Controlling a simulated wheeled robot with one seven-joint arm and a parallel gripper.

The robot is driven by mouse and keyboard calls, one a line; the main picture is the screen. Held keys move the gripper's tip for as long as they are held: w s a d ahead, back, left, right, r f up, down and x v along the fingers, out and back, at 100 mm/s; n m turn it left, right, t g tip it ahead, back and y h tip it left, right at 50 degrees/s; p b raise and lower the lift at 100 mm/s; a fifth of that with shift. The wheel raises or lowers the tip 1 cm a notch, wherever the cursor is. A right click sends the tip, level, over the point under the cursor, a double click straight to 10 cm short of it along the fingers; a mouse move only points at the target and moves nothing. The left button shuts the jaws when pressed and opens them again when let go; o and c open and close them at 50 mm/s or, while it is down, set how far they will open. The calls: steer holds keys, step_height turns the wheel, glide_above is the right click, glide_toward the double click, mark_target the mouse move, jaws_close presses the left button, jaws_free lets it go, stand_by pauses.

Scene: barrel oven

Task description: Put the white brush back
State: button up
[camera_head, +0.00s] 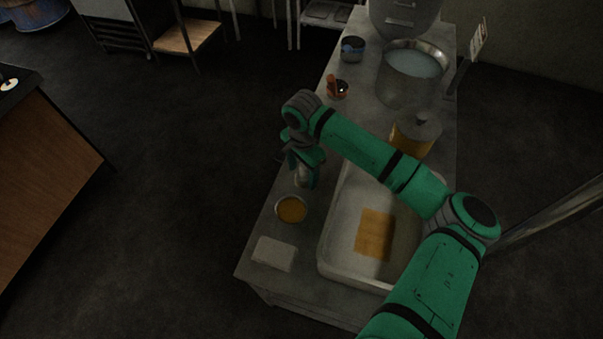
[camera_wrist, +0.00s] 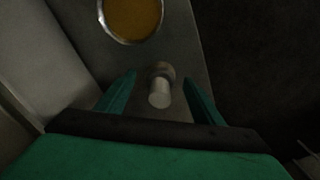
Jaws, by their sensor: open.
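A short pale upright piece (camera_wrist: 159,92) with a darker, wider far end stands on the table between my fingers in the wrist view; it looks like the white brush, but its bristles cannot be made out. In the head view its pale part (camera_head: 300,178) shows under my gripper (camera_head: 303,172). My gripper is open, with one finger on each side of this piece and a gap to both in the wrist view.
A round dish of orange-brown content (camera_head: 291,209) is close by, also in the wrist view (camera_wrist: 134,16). A large tray (camera_head: 335,250) holds a yellow slab (camera_head: 374,234). A pale folded cloth or block (camera_head: 273,253) lies in front. Cups and a pot (camera_head: 409,89) stand farther back.

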step_height(320, 180, up, 11)
steer(key=shift+f, duration=0.1)
stand_by(0.7)
